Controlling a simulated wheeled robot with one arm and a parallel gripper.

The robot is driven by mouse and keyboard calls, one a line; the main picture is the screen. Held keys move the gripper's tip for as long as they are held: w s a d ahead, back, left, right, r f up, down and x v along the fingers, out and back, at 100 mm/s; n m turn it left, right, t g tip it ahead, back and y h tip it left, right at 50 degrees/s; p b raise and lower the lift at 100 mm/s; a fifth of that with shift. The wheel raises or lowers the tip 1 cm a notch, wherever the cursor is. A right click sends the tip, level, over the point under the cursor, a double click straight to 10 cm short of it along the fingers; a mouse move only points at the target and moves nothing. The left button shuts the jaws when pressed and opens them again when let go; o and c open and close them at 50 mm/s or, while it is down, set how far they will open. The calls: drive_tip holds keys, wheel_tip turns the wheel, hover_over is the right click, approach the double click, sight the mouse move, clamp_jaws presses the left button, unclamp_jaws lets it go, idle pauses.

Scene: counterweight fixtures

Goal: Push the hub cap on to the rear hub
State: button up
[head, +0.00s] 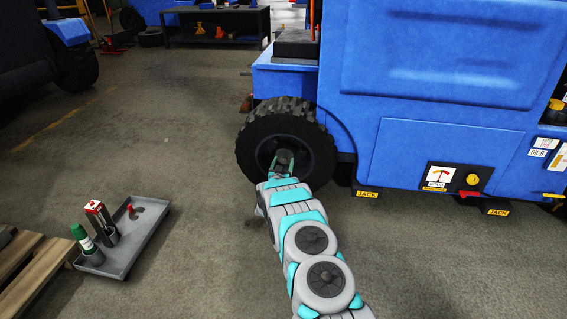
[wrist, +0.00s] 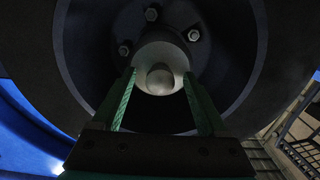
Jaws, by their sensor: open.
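The rear wheel (head: 255,135) of the blue vehicle stands on the floor, and my arm reaches to its centre in the head view. My gripper (head: 281,165) is in front of the rim there. In the wrist view its two green fingers (wrist: 160,88) are apart, one on each side of a pale round piece that sticks out from the wheel centre. This piece, at the rear hub (wrist: 165,52), has a rounded grey centre. I cannot tell whether it is the hub cap or the bare hub end, nor whether the fingers touch it. Several bolts surround it.
The vehicle body (head: 440,80) borders the wheel at right.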

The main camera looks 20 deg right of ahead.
drive_tip(key=v, duration=0.7)
drive_tip(key=shift+s+a+p, duration=0.2)
drive_tip(key=shift+s+p, duration=0.05)
drive_tip(key=shift+p, duration=0.05)
drive_tip(key=s+a+r+n+g+y+p, duration=0.1)
drive_tip(key=a+r+n+g+y+p, duration=0.3)
drive_tip(key=a+r, duration=0.65)
drive_tip(key=s+a+r+g+y, duration=0.2)
drive_tip(key=s+a+r+y, duration=0.1)
drive_tip(key=s+a+r, duration=0.4)
drive_tip(key=s+a+r+g+y, duration=0.1)
drive_tip(key=s+a+r+y, duration=0.1)
drive_tip(key=s+r, duration=0.5)
drive_tip(key=s+a+r+n+g+p, duration=0.1)
drive_tip(key=s+r+g, duration=0.1)
drive_tip(key=s, duration=1.4)
drive_tip(key=s+a+r+n+g+p, duration=0.1)
drive_tip(key=s+r+g+p, duration=0.1)
drive_tip(key=s, duration=1.5)
drive_tip(key=s+a+r+g+y+p, duration=0.1)
drive_tip(key=s+r+g, duration=0.3)
drive_tip(key=s, duration=1.2)
drive_tip(key=shift+s+a+r+n+g+p, duration=0.15)
drive_tip(key=shift+a+n+g+p, duration=0.35)
drive_tip(key=shift+g, duration=0.3)
